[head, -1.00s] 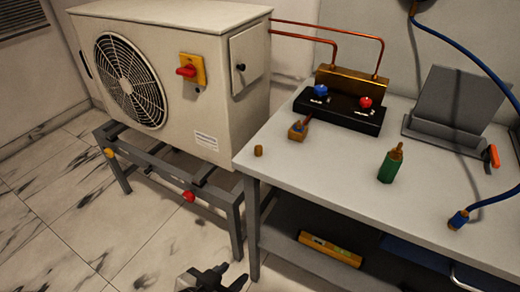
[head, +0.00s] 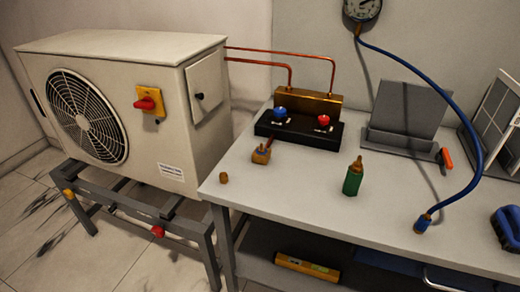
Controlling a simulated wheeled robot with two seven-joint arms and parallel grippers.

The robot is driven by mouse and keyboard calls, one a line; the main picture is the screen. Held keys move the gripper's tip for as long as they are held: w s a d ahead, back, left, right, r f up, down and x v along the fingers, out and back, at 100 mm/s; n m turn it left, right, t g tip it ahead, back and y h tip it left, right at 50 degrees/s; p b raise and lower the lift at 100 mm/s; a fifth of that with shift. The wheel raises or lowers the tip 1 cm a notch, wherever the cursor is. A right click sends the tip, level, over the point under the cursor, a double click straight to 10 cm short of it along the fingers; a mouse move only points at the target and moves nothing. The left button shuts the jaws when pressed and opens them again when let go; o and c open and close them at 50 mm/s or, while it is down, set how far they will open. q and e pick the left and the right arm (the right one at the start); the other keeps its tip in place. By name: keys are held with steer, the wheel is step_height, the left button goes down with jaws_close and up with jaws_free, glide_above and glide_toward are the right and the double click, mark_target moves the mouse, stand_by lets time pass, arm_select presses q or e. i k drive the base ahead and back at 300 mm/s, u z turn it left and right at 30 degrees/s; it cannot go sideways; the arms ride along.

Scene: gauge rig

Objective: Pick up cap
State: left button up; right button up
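A small brown cap (head: 224,177) stands on the white table near its left front corner, apart from other things. A brass fitting with a short stem (head: 261,155) is on the table behind it and to the right. Neither of my grippers shows in the head view now.
The table (head: 310,190) also bears a black manifold block with blue and red knobs (head: 299,131), a green bottle (head: 353,178), a grey stand (head: 404,110) and a blue hose (head: 440,95). An outdoor unit (head: 120,100) stands close on the left. The table's front middle is clear.

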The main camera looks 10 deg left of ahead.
mark_target(223, 177)
steer(key=z, duration=3.7)
steer(key=k, duration=1.5)
steer(key=u, duration=0.05)
